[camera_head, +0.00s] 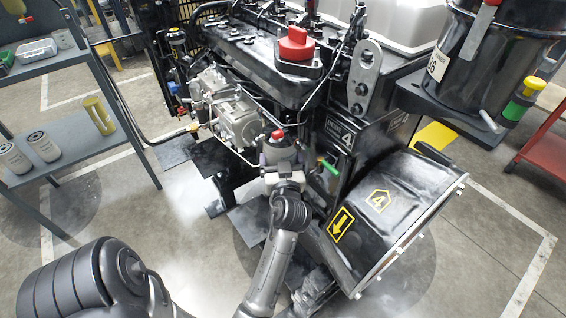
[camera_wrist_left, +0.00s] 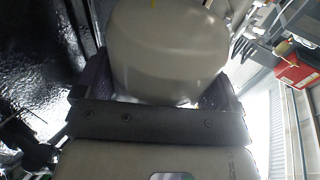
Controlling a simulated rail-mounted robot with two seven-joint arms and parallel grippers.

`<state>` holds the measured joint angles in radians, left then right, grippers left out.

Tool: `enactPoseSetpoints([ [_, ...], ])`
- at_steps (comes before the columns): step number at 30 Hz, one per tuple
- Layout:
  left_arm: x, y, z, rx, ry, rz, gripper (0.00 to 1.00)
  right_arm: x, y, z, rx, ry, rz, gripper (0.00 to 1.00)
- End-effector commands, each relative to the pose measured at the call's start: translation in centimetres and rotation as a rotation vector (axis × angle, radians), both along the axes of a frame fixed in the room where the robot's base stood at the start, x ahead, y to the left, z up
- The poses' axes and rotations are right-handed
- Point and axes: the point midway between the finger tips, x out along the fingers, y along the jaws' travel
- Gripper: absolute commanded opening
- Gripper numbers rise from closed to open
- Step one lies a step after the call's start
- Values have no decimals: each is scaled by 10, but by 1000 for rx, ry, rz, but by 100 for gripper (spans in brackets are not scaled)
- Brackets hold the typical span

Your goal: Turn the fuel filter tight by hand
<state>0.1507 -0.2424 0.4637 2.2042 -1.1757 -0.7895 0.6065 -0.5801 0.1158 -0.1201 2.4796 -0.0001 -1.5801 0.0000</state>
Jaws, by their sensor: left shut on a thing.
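The fuel filter (camera_wrist_left: 168,50) is a pale grey-beige, round can that fills the top middle of the left wrist view. My left gripper (camera_wrist_left: 160,85) is shut on it, with one dark finger on each side of the can. In the head view my left gripper (camera_head: 282,166) is at the lower side of the engine, below a red cap (camera_head: 277,135). The filter is mostly hidden there by the gripper and wrist. I cannot tell how the filter's far end meets the engine. My right gripper is not in view.
The black engine (camera_head: 260,60) with a red filler cap (camera_head: 296,44) stands behind the gripper. A black cover (camera_head: 385,210) marked 4 is close on the right. A grey shelf (camera_head: 75,165) at left holds white cans (camera_head: 43,146) and a yellow cylinder (camera_head: 99,115).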

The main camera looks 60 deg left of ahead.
Motion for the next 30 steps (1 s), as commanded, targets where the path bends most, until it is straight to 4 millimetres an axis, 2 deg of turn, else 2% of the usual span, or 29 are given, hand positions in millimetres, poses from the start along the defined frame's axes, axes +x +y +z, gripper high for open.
enactPoseSetpoints([
  [1, 2, -6, 3, -30, -17, 12, 40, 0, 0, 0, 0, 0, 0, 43],
  [9, 1, -6, 3, -30, -18, 13, 40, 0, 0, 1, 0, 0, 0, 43],
  [10, 1, -6, 3, -30, -17, 13, 92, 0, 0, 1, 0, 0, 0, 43],
  [12, 1, -6, 3, -31, -17, 13, 98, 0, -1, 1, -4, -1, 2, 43],
  [23, 2, -7, -1, -39, -18, 11, 100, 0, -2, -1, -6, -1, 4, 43],
  [30, -7, -29, -1, -37, -22, 11, 100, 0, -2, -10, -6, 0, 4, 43],
])
